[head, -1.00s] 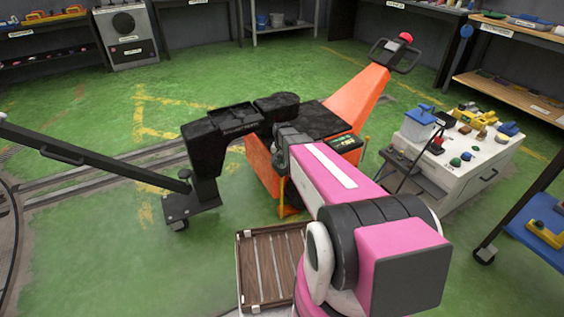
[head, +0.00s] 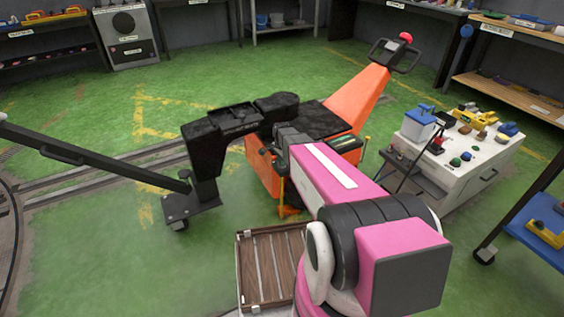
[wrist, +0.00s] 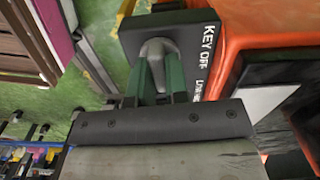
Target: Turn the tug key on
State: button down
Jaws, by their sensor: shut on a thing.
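The tug (head: 357,97) is orange with a dark deck and a tiller handle, standing mid-floor in the head view. In the wrist view, a dark key panel (wrist: 187,40) lettered "KEY OFF" fills the top centre, with more lettering partly cut off. A grey rounded key (wrist: 153,47) stands on the panel. My gripper (wrist: 160,72) has its green fingers closed on the key, one on each side. In the head view my pink arm reaches to the tug's near side. It hides the key there, and I cannot clearly make out the gripper.
A white cart (head: 450,165) loaded with small items stands right of the tug. A black tow bar (head: 90,158) crosses the left side by floor rails. A slatted wooden platform (head: 272,266) lies low in front. Green floor is open at left and behind.

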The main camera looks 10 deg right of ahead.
jog(key=shift+m, duration=0.5)
jog(key=c, duration=1.1)
grip_release()
notch_tip(320, 180, up, 11)
jog(key=shift+f, duration=0.1)
jog(key=s+n, duration=0.5)
jog(key=s, duration=0.2)
jog(key=s+r+n, duration=0.1)
jog(key=s+n, duration=0.3)
jog(key=s, duration=0.3)
jog(key=s+n, duration=0.5)
jog(key=s, duration=0.2)
jog(key=shift+s+r+n, duration=0.1)
jog(key=shift+r+n, duration=0.2)
jog(key=shift+r, duration=0.05)
